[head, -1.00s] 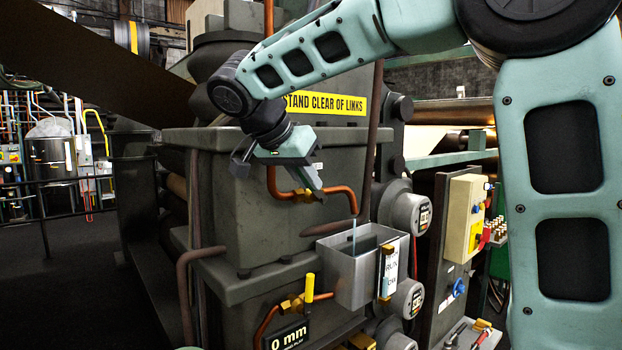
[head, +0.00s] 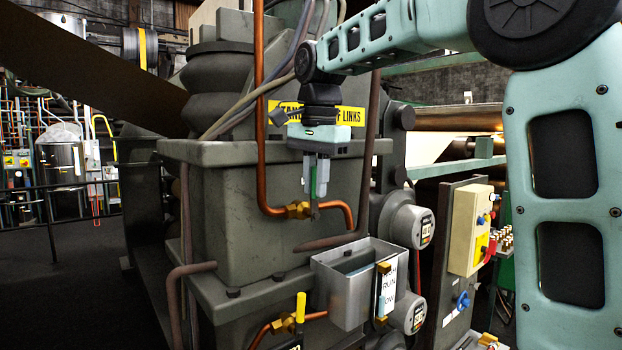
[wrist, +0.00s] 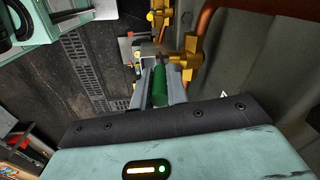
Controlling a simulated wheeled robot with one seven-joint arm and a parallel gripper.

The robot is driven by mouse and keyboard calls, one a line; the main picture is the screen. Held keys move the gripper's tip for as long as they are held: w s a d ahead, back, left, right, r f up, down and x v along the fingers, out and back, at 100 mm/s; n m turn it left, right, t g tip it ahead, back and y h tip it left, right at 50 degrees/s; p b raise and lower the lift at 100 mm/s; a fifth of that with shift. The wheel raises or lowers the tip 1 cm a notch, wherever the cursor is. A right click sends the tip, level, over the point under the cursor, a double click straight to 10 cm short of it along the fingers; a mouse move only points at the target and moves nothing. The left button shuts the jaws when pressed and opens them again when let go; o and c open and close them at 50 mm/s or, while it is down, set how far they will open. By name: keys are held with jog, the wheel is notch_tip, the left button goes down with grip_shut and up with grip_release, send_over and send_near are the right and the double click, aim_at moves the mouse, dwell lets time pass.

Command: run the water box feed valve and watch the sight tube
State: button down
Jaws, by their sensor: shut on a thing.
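My gripper (head: 315,178) points down in front of the grey machine. It is shut on the green handle (wrist: 159,86) of the feed valve. The valve's brass body (head: 297,210) sits on the copper pipe just below the fingertips; it also shows in the wrist view (wrist: 186,58). The open metal water box (head: 340,285) is below and right of the valve. Dark water seems to show inside, but its level is unclear. No falling stream shows above it. The sight tube (head: 382,292) stands on the box's right side, by a white marked card (head: 390,280); its level is too small to read.
A second valve with a yellow handle (head: 301,307) is below the box's left side. Round gauges (head: 413,228) and a control box (head: 469,228) with buttons are to the right. Copper pipe (head: 261,120) and hoses run close to my gripper. Open floor lies left.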

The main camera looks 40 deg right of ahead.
jog(key=shift+d+r+y, duration=0.15)
jog(key=shift+d+y, duration=0.1)
jog(key=shift+y, duration=0.15)
jog(key=c, duration=1.4)
grip_release()
jog(key=r, duration=0.5)
jog(key=s+r, duration=0.1)
jog(key=r, duration=0.5)
jog(key=d+r, duration=0.1)
jog(key=r, duration=0.5)
jog(key=shift+s+r, duration=0.1)
jog(key=shift+s, duration=0.15)
jog(key=shift+c, duration=0.2)
